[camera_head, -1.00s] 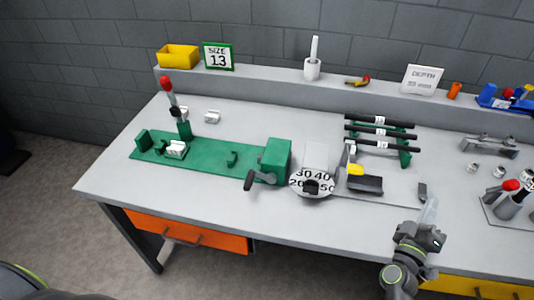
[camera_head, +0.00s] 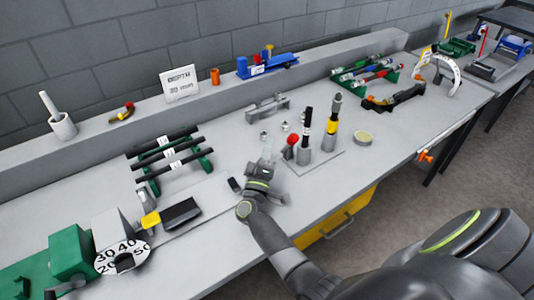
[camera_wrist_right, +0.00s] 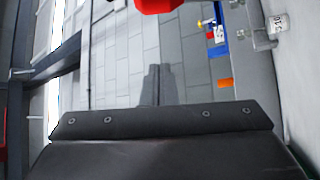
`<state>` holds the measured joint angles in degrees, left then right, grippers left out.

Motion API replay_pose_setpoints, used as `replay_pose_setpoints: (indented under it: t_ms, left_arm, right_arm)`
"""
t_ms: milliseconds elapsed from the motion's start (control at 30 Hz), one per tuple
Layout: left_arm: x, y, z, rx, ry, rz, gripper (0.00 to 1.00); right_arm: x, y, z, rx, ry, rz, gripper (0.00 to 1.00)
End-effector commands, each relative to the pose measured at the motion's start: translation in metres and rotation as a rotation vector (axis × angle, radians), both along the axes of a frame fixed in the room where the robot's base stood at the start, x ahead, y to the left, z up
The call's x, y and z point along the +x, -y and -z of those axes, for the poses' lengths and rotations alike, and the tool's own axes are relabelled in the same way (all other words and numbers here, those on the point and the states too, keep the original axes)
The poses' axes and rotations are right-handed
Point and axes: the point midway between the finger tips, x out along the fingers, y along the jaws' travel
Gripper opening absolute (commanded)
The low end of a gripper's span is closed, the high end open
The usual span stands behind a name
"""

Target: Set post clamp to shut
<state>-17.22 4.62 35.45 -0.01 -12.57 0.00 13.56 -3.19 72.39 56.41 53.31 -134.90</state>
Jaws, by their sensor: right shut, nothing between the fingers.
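I cannot tell for sure which part is the post clamp. A red ball knob (camera_head: 291,140) stands on a small plate (camera_head: 322,158) with upright tools, just right of my right gripper (camera_head: 267,153). The gripper is shut and empty, above the bench, apart from the knob as far as I can tell. A red shape (camera_wrist_right: 155,5) at the top of the right wrist view looks like that knob, cut off by the edge. The green fixture (camera_head: 72,252) with its crank and number dial (camera_head: 123,256) is cut off at the lower left. My left gripper is out of view.
A rack of black rods (camera_head: 168,156) and a black block with a yellow end (camera_head: 180,213) lie left of my gripper. Grey calipers (camera_head: 268,107), a blue tool (camera_head: 267,66) and a rod rack (camera_head: 365,70) stand behind. Bare bench lies at the front right.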

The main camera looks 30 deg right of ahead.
Motion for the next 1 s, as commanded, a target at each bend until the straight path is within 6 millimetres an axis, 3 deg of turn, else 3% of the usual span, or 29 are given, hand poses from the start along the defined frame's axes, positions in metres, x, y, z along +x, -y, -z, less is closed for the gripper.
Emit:
replay_pose_setpoints:
  t_ms: [233,300,500,1000]
  left_arm:
    - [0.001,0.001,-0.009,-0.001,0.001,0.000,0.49]
    - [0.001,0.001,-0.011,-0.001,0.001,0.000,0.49]
    - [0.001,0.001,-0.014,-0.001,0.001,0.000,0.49]
    - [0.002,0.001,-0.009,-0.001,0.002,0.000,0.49]
  right_arm:
    - [0.036,0.035,-0.022,-0.004,0.001,0.000,0.00]
    - [0.022,0.040,-0.012,-0.001,-0.006,0.002,0.00]
    - [0.007,0.050,-0.002,0.000,-0.001,0.000,0.00]
    - [0.003,0.052,0.003,0.001,0.016,-0.001,0.00]
